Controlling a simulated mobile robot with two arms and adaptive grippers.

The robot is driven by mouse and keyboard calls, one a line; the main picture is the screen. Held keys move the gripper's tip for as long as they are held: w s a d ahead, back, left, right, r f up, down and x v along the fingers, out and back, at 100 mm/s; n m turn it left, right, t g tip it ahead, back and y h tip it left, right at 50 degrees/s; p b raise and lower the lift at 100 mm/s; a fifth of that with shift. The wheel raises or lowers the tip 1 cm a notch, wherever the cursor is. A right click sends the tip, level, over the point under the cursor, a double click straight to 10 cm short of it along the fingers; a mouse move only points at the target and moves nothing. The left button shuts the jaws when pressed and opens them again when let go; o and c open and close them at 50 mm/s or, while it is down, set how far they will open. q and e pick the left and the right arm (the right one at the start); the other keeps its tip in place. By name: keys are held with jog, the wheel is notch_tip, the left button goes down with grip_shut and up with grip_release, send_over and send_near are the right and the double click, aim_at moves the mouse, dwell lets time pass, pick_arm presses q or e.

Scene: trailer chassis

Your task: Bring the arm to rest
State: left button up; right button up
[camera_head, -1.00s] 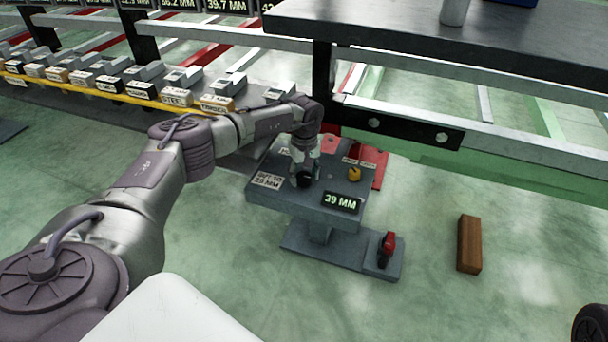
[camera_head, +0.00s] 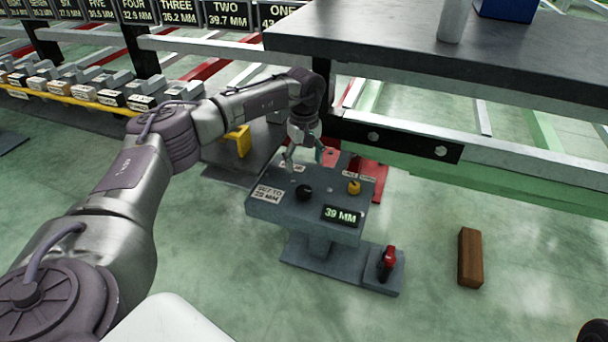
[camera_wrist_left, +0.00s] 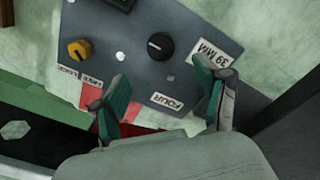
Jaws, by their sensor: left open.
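My left arm reaches in from the left of the head view, its elbow bent over the floor. My left gripper (camera_head: 304,158) is open and empty above the back of the grey control stand (camera_head: 300,213). In the left wrist view its two green-padded fingers (camera_wrist_left: 163,88) stand apart, with nothing between them. The black knob (camera_head: 304,192) sits on the stand's top, clear of the fingers; it also shows in the left wrist view (camera_wrist_left: 160,46). A yellow knob (camera_head: 354,188) is to its right. The stand's display (camera_head: 342,215) reads 39 MM. My right gripper is out of view.
A dark table (camera_head: 400,45) stands above and behind the stand, close to my wrist. A metal chassis rail (camera_head: 480,160) runs below it. A red-handled switch (camera_head: 388,262) is on the stand's foot. A brown block (camera_head: 470,257) lies on open floor.

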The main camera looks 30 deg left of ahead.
pick_arm(q)
jog(key=shift+r, duration=0.8)
